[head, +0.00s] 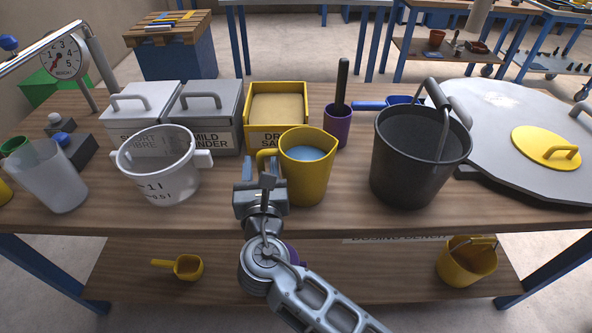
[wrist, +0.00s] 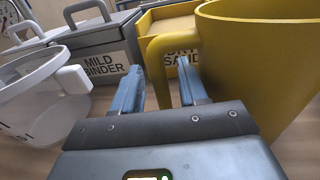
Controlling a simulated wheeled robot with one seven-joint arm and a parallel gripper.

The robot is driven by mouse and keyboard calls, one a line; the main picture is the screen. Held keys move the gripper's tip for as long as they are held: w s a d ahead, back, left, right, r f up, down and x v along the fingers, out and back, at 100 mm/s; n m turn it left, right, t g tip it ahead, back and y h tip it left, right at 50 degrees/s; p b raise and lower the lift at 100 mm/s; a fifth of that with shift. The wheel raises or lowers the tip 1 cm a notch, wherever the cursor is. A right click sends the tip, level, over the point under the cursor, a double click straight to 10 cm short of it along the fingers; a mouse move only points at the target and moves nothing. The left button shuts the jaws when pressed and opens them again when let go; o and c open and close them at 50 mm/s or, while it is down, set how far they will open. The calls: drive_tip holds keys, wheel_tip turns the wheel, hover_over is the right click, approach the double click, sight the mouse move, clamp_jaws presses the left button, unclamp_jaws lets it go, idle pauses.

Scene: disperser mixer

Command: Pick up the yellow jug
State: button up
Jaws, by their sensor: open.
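The yellow jug (head: 306,178) stands upright on the wooden bench, with bluish contents at its top and its handle on the left. In the wrist view the jug (wrist: 255,60) fills the right side. Its handle (wrist: 157,62) comes down between the two fingers of my gripper (wrist: 160,85). The fingers are apart, one on each side of the handle, and do not appear closed on it. In the head view my gripper (head: 266,182) is in front of the jug's handle side, and my wrist partly hides that area.
A clear measuring jug (head: 158,178) stands close on the left, and a black bucket (head: 415,165) on the right. Behind are the grey mild binder box (head: 206,118), the yellow dry sand box (head: 250,141) and a purple cup (head: 338,128). The bench front edge is bare.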

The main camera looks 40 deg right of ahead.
drive_tip(key=shift+c, duration=0.3)
clamp_jaws()
drive_tip(key=shift+r, duration=0.1)
idle(1.0)
